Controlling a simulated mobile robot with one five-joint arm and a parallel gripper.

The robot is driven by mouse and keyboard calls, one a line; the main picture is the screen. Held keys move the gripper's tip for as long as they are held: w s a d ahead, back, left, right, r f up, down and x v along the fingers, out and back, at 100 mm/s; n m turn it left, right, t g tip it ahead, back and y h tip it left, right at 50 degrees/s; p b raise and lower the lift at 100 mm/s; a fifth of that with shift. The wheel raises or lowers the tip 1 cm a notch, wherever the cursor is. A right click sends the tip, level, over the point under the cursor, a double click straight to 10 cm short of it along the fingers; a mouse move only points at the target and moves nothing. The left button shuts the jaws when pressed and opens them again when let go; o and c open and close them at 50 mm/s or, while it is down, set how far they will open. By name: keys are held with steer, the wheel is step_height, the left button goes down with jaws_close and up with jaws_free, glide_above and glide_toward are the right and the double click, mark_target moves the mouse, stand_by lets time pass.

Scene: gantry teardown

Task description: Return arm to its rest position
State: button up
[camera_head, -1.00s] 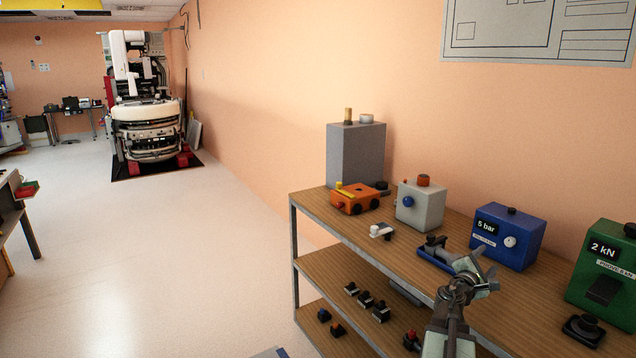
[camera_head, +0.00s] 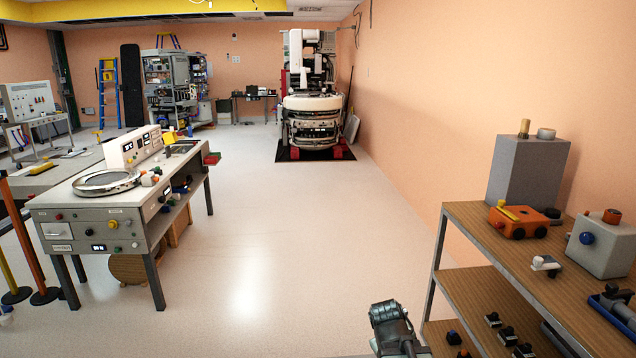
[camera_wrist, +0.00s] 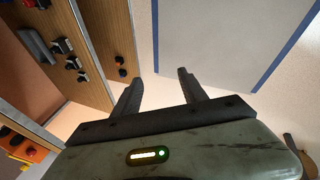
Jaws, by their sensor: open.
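My gripper (camera_wrist: 158,92) shows in the wrist view with its two dark fingers spread apart and nothing between them. Pale floor shows past the fingertips. In the head view only part of my arm (camera_head: 393,328) shows at the bottom edge, left of the wooden shelf unit (camera_head: 458,222), and the fingers cannot be made out there. The arm is apart from the shelf in the head view.
The shelf at right holds a grey box (camera_head: 527,172), an orange block (camera_head: 517,222) and a light grey box (camera_head: 603,247). A workbench (camera_head: 95,215) stands at left. A white machine (camera_head: 312,105) stands at the back. The floor (camera_head: 300,230) between is clear.

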steer(key=s+a+m+g+y+p, duration=0.1)
steer(key=s+a+m+g+y, duration=0.25)
steer(key=s+a, duration=0.35)
step_height(320, 180, up, 12)
steer(key=d+p, duration=0.1)
steer(key=p, duration=1.2)
steer(key=shift+s+f, duration=0.15)
steer(key=shift+s, duration=0.15)
steer(key=shift+c, duration=0.3)
